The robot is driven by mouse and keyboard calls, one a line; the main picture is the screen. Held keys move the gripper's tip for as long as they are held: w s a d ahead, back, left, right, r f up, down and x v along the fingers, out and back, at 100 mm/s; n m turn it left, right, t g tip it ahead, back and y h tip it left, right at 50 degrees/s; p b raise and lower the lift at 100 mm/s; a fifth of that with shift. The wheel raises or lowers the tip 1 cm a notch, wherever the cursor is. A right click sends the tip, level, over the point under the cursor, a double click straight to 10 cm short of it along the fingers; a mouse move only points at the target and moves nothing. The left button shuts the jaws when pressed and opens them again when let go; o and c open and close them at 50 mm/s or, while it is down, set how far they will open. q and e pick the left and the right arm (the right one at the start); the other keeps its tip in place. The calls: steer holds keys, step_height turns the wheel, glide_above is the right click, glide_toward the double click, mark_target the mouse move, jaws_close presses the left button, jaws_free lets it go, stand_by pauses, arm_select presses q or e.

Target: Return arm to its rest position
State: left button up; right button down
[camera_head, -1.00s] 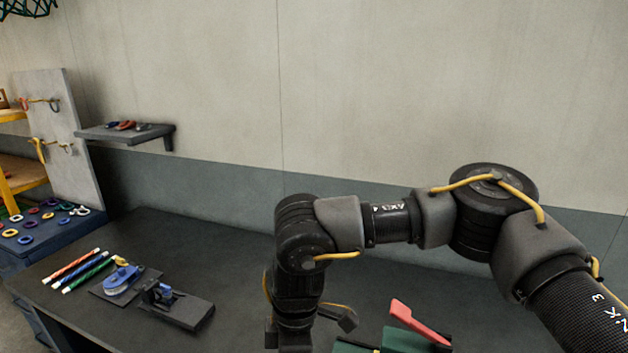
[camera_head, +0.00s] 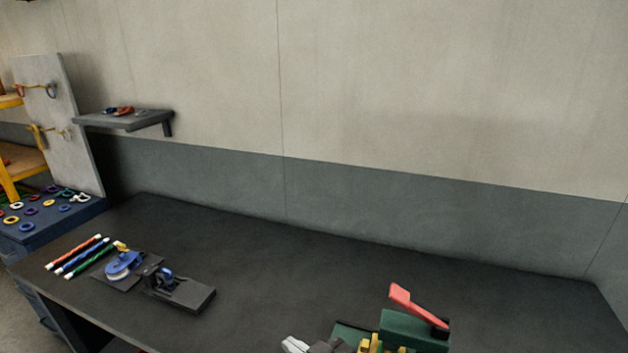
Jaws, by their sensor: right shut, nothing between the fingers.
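My right gripper (camera_head: 297,345) shows only at the bottom edge of the head view, as a small pale grey piece beside a darker grey part. It is shut, and no object shows in it. The rest of my right arm is out of the picture. The gripper is just left of a green tool (camera_head: 412,330) with a red lever (camera_head: 418,307) at the front of the dark table (camera_head: 270,265). My left gripper is not in view.
Rope pieces (camera_head: 80,256), a blue tape dispenser (camera_head: 123,264) and a small black device (camera_head: 180,292) lie on the left of the table. A shelf (camera_head: 125,121) hangs on the wall. A blue surface with several rings (camera_head: 48,222) stands at far left.

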steer(key=s+d+f+m+g+h, duration=0.1)
steer(key=s+d+f+m+h, duration=0.15)
steer(key=d+f, duration=0.45)
steer(key=s+d+f+m+g+h, duration=0.15)
steer(key=s+d+f+h, duration=0.3)
steer(key=d, duration=0.45)
steer(key=s+d+f+m+g+h, duration=0.1)
steer(key=s+d+f+g, duration=0.1)
steer(key=s+d+f, duration=0.3)
steer(key=s+d+f+m+g+h, duration=0.1)
steer(key=s+d+f+g+h, duration=0.1)
steer(key=s+d, duration=0.5)
step_height(320, 180, down, 37)
steer(key=s+g+b, duration=0.2)
steer(key=s+b, duration=0.1)
steer(key=b, duration=0.9)
steer(key=s+d+f+b, duration=0.2)
steer(key=s+f+b, duration=0.3)
steer(key=f, duration=0.8)
steer(key=s+d+f+b, duration=0.1)
steer(key=s+f+b, duration=0.4)
steer(key=s+f, duration=0.6)
step_height(320, 180, down, 3)
steer(key=shift+d+f+n+g, duration=0.1)
steer(key=shift+d+n+g, duration=0.3)
steer(key=shift+g, duration=0.05)
